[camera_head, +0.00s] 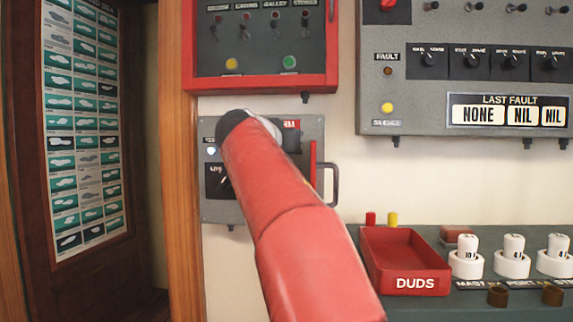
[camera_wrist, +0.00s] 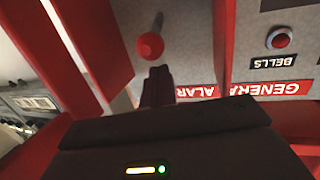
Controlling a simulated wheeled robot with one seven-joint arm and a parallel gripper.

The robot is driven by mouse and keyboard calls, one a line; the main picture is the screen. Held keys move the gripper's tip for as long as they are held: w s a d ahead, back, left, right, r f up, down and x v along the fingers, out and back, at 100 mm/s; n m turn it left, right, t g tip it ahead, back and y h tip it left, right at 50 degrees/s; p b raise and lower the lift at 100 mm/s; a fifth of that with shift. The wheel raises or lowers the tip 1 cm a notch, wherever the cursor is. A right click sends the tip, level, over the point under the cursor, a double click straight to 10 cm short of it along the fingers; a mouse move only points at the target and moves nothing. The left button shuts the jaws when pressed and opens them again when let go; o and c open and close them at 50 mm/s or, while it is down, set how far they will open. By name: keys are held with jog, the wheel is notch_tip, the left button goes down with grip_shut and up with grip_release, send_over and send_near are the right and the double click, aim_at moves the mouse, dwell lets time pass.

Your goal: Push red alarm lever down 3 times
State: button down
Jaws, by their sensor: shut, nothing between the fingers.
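The red alarm lever shows in the wrist view as a round red knob (camera_wrist: 150,46) on a grey shaft. It stands in front of a grey panel with a red "GENERAL ALARM" label (camera_wrist: 240,90), which reads upside down there. My gripper (camera_wrist: 158,72) is shut and empty. Its dark fingertips are just under the knob in that picture, very close to it; I cannot tell whether they touch. In the head view my red arm covers most of the alarm panel (camera_head: 220,206), and hides the lever knob and fingertips.
A red "BELLS" fixture (camera_wrist: 281,38) sits beside the lever. A dark handle (camera_head: 334,180) juts out at the panel's right. A red-framed switch box (camera_head: 262,82) hangs above. A red "DUDS" tray (camera_head: 405,282) and white knobs (camera_head: 466,262) occupy the console at lower right.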

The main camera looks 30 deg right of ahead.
jog(key=shift+f, duration=0.25)
dwell(0.3)
jog(key=shift+f+b, duration=1.95)
jog(key=shift+b, duration=0.3)
jog(key=shift+f+b, duration=0.2)
jog(key=shift+b, duration=0.15)
jog(key=shift+r, duration=0.1)
jog(key=shift+r+p, duration=2.1)
jog(key=shift+r, duration=0.2)
